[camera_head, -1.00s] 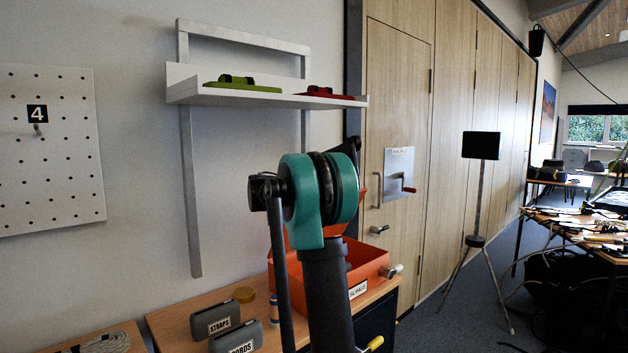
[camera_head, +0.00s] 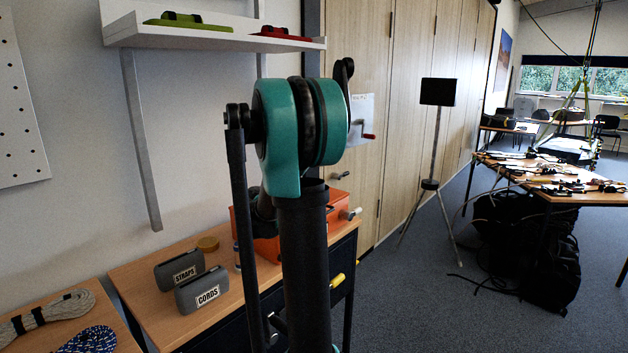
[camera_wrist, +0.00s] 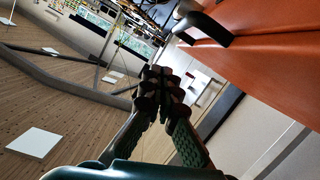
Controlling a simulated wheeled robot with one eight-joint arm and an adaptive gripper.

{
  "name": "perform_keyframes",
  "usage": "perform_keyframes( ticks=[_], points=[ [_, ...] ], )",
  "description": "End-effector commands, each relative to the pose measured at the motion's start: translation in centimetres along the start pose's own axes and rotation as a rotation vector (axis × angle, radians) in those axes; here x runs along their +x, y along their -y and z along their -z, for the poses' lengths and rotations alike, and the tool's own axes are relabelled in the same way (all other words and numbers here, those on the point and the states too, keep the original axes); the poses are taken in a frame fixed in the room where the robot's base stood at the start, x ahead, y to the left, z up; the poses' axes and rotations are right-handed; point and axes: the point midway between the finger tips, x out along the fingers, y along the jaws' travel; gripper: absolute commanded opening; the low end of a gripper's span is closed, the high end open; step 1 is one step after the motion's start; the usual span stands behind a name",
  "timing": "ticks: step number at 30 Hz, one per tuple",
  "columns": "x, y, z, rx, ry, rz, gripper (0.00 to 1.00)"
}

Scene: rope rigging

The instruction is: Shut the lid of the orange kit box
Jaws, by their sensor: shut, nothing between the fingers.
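The orange kit box (camera_head: 322,222) stands on the wooden-topped cabinet in the head view, largely hidden behind my arm. Orange shows on both sides of the arm, but I cannot tell how far open the lid is. In the wrist view a broad orange surface of the box (camera_wrist: 275,45) fills the upper right, with a dark handle (camera_wrist: 205,28) on it. My gripper (camera_wrist: 162,82) is shut and empty, with its fingertips together, left of and below that handle and apart from it in the picture. The arm hides my gripper in the head view.
Grey STRAPS (camera_head: 180,270) and CORDS (camera_head: 203,290) cases and a tan round item (camera_head: 208,244) sit left of the box. A white shelf (camera_head: 215,38) hangs above. Rope coils (camera_head: 50,312) lie at lower left. A tripod stand (camera_head: 432,150) stands right; floor between is clear.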

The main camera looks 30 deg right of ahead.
Motion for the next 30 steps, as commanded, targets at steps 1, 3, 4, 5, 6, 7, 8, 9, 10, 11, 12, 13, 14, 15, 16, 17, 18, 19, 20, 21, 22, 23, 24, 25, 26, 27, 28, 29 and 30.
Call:
perform_keyframes(
  ticks=[1,3,4,5,6,7,8,9,10,11,12,13,14,15,16,17,18,19,20,21,22,23,24,25,26,27,28,29,30],
  points=[
    [0.3,0.1,-0.9,0.026,0.000,0.007,0.00],
    [0.5,0.3,-1.9,0.062,0.001,0.015,0.00],
    [0.6,0.4,-2.2,0.074,0.001,0.018,0.00],
    [0.7,0.5,-2.6,0.087,0.001,0.021,0.00],
    [0.8,0.6,-3.0,0.102,0.001,0.025,0.00],
    [0.9,0.6,-3.2,0.111,0.000,0.028,0.00],
    [0.9,0.7,-3.5,0.120,0.000,0.030,0.00],
    [1.0,0.8,-3.8,0.131,0.000,0.033,0.00],
    [1.0,0.8,-3.9,0.137,0.000,0.035,0.00],
    [1.1,0.9,-4.1,0.142,0.000,0.036,0.00],
    [1.1,0.9,-4.2,0.149,0.000,0.037,0.00],
    [1.1,1.0,-4.4,0.153,0.000,0.038,0.00],
    [1.1,1.0,-4.5,0.156,0.001,0.039,0.00],
    [1.2,1.0,-4.6,0.160,0.001,0.040,0.00],
    [1.2,1.0,-4.6,0.161,0.002,0.040,0.00],
    [1.2,1.0,-4.7,0.163,0.002,0.041,0.00],
    [1.2,1.0,-4.7,0.164,0.003,0.041,0.00],
    [1.2,1.1,-4.8,0.165,0.004,0.041,0.00],
    [1.2,1.1,-4.8,0.165,0.004,0.041,0.00],
    [1.2,1.1,-4.8,0.165,0.005,0.041,0.00],
    [1.2,1.1,-4.8,0.165,0.006,0.042,0.00],
    [1.2,1.0,-4.8,0.165,0.006,0.041,0.00],
    [1.2,1.0,-4.8,0.165,0.006,0.041,0.00],
    [1.2,1.0,-4.9,0.165,0.006,0.041,0.00],
    [1.1,1.0,-4.9,0.165,0.006,0.041,0.00],
    [1.1,1.0,-4.9,0.165,0.006,0.041,0.00],
    [1.1,1.0,-4.9,0.165,0.006,0.041,0.00],
    [1.1,1.0,-4.9,0.165,0.006,0.040,0.00],
    [1.1,1.0,-4.9,0.165,0.006,0.040,0.00]
  ],
)
